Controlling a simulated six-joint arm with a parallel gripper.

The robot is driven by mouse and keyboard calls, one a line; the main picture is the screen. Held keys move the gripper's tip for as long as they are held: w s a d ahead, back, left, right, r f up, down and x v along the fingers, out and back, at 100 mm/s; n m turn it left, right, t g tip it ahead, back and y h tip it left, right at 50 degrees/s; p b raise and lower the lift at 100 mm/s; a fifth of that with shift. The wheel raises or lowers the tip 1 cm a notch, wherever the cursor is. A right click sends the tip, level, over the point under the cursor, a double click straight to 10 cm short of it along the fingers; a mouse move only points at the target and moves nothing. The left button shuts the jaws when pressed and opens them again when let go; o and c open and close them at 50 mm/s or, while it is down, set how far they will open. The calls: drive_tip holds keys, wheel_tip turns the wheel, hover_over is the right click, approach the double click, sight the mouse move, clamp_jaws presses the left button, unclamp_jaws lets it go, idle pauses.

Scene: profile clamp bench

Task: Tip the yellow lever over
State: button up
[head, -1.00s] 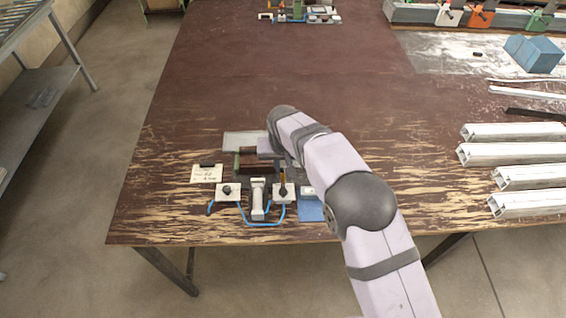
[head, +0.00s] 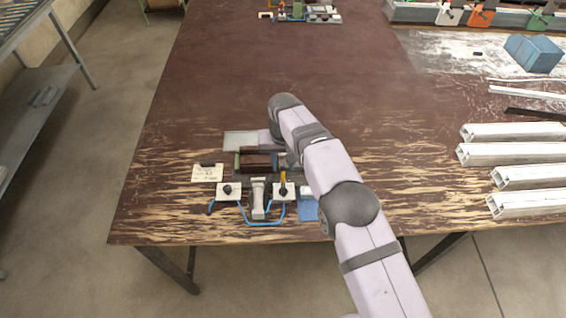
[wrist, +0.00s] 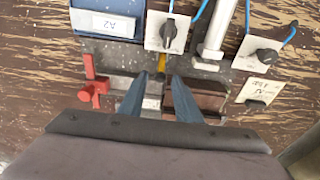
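The yellow lever (head: 283,178) stands at the right side of the small clamp fixture on the near part of the bench, by a white plate with a black knob. In the wrist view the yellow lever (wrist: 162,64) shows as a short strip just beyond and between my fingertips. My gripper (wrist: 161,76) has two dark blue fingers apart with a gap between them, and nothing is visibly held. I cannot tell whether a finger touches the lever. In the head view my wrist mostly hides the gripper.
A brown block (head: 256,161) lies in the fixture. A red clamp part (wrist: 95,90) and a blue bin marked A2 (wrist: 108,22) are close to the fingers. A grey handle (head: 258,199) stands in front. White profiles (head: 510,152) lie at the right. The bench middle is clear.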

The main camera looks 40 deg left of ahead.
sight(283, 175)
idle(0.3)
wheel_tip(283, 175, up, 7)
drive_tip(key=b, duration=0.2)
drive_tip(key=shift+s+d+b, duration=0.3)
drive_tip(key=shift+s+d, duration=0.05)
drive_tip(key=shift+d, duration=0.05)
drive_tip(key=shift+r, duration=0.1)
